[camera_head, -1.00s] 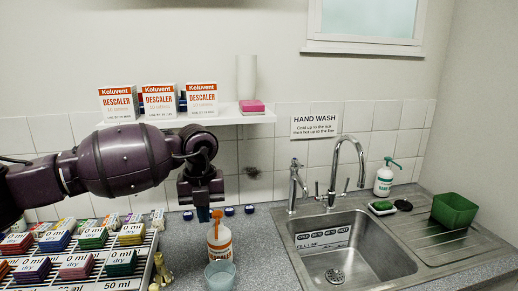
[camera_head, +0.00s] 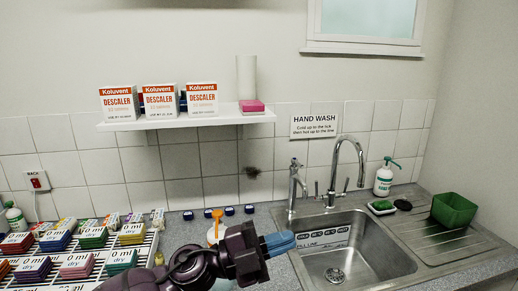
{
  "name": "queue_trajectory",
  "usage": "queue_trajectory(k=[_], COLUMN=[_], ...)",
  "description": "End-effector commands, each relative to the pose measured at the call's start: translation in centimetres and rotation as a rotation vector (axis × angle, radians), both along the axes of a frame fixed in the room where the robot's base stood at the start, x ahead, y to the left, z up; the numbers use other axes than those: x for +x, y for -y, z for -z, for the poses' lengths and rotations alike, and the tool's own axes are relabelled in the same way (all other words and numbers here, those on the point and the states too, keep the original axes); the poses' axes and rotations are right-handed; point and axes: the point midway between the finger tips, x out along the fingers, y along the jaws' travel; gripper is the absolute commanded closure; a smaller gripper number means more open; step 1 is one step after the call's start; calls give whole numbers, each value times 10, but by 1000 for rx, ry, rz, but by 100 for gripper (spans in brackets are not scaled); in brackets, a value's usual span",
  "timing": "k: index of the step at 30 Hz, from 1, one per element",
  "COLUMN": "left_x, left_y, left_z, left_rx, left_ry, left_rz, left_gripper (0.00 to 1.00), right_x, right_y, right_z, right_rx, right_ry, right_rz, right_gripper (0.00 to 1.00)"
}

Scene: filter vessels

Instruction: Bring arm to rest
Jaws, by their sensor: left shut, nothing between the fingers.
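My left arm is dark purple and comes in from the bottom edge of the head view. Its gripper (camera_head: 279,243), with blue fingers, is shut and empty, pointing right over the counter by the sink's left edge. The gripper and forearm cover most of a white bottle (camera_head: 212,236) with an orange top and part of the pale cup beside it. My right gripper is not in view.
The steel sink (camera_head: 365,262) with tap (camera_head: 345,165) lies to the right. A rack (camera_head: 140,258) with several labelled packs stands at left. A shelf (camera_head: 225,116) carries descaler boxes (camera_head: 119,103). A green tub (camera_head: 454,209) sits on the drainer.

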Motion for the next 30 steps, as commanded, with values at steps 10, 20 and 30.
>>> queue_trajectory(k=[10, 20, 30], left_x=[28, -11, -127], left_y=[-106, -229, -298], left_z=[22, 130, 225], left_rx=[-399, -430, -218], left_ry=[-405, -937, -1480], left_rz=[-626, -1213, -1557], left_gripper=[100, 100, 100], right_x=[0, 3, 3], right_y=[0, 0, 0], right_z=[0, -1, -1], right_rx=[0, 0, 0], right_ry=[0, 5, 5], right_rz=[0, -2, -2], right_gripper=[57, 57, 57])
